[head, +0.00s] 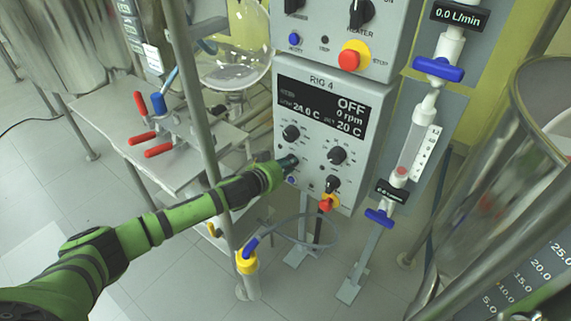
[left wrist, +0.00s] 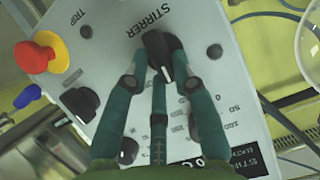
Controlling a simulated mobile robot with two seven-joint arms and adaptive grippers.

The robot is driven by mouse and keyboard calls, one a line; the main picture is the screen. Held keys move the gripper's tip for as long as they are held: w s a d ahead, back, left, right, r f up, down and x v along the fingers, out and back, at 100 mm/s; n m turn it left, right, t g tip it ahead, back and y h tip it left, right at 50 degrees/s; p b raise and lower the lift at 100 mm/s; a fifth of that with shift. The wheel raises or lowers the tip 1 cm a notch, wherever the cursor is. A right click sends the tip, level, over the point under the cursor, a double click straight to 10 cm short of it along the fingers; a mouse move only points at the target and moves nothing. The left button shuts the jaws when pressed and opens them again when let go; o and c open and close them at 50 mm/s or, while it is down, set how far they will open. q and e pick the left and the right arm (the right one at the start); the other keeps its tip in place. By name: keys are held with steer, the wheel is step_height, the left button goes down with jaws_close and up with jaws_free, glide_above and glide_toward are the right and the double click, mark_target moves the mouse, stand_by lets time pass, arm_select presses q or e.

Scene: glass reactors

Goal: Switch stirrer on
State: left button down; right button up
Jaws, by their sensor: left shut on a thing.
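The RIG 4 control box (head: 345,105) stands at the centre of the head view. Its display (head: 325,108) reads OFF, 0 rpm, 24.0 C and 20 C. My left gripper (head: 287,164) reaches its lower left front, where it hides part of the panel. In the left wrist view a black knob (left wrist: 156,44) sits beside the word STIRRER. My left gripper (left wrist: 163,75) is shut on this knob, with fingers on both sides of it. My right gripper is in neither view.
A steel post (head: 195,90) stands left of the box. Blue-handled valves (head: 438,69) and a glass vessel (head: 500,190) are at the right.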

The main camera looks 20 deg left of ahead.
arm_select(q)
steer(key=m, duration=0.1)
steer(key=m+y, duration=0.1)
steer(key=shift+s+d+f+m+t+y, duration=0.1)
steer(key=shift+d+f+m+t+y, duration=0.15)
steer(key=shift+d+m+t+y, duration=0.15)
steer(key=m+y+b, duration=0.1)
steer(key=m, duration=0.1)
steer(key=m+t+y+b, duration=0.1)
steer(key=m+b, duration=0.1)
steer(key=shift+f+t, duration=0.3)
steer(key=shift+f, duration=0.05)
steer(key=shift+m+b, duration=0.45)
steer(key=shift+m, duration=0.05)
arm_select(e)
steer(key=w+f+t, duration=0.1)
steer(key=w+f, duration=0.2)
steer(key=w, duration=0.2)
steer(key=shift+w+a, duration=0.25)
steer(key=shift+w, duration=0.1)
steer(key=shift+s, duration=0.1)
